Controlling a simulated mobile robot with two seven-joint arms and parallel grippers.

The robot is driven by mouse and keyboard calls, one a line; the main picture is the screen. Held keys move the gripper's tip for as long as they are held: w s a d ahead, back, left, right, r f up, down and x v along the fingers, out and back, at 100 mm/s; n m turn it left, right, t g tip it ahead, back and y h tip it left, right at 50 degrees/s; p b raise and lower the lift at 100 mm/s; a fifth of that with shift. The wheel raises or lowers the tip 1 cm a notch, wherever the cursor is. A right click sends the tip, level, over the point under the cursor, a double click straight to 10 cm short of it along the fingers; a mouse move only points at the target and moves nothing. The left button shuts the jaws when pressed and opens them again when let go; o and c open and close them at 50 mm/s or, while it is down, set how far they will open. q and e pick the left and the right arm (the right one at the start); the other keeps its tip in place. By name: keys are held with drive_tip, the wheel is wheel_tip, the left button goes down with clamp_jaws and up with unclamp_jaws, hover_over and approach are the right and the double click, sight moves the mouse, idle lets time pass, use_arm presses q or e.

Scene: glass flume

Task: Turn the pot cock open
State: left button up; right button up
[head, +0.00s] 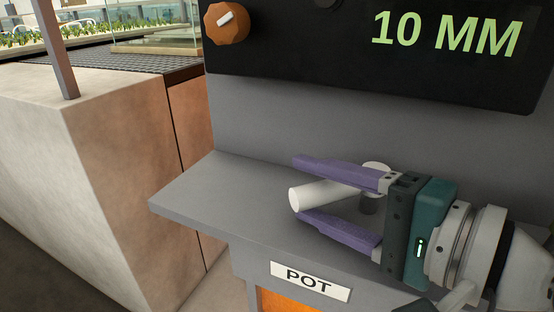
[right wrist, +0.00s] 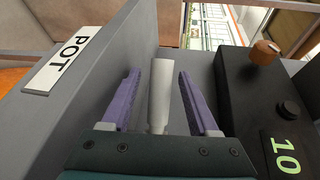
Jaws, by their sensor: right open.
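The pot cock (head: 325,192) is a pale cylindrical lever on a short round stem, on the grey shelf above the POT label (head: 310,281). Its lever points left in the head view. My right gripper (head: 310,190) comes in from the right with its two purple fingers open, one on each side of the lever. In the right wrist view the lever (right wrist: 160,95) stands between the fingers, with a visible gap to each. Whether a finger touches it lower down I cannot tell. My left gripper is not in view.
A black panel (head: 300,45) with an orange knob (head: 227,22) and a green "10 MM" readout (head: 445,34) is above the shelf (head: 215,190). A stone-like block (head: 110,180) and a thin post (head: 58,50) stand at left. The shelf's left part is clear.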

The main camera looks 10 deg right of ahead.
drive_tip(key=shift+s, duration=0.1)
drive_tip(key=v, duration=0.9)
drive_tip(key=shift+s+d+r, duration=0.2)
drive_tip(key=shift+s+d, duration=0.05)
drive_tip(key=shift+s, duration=0.05)
drive_tip(key=shift+c, duration=0.2)
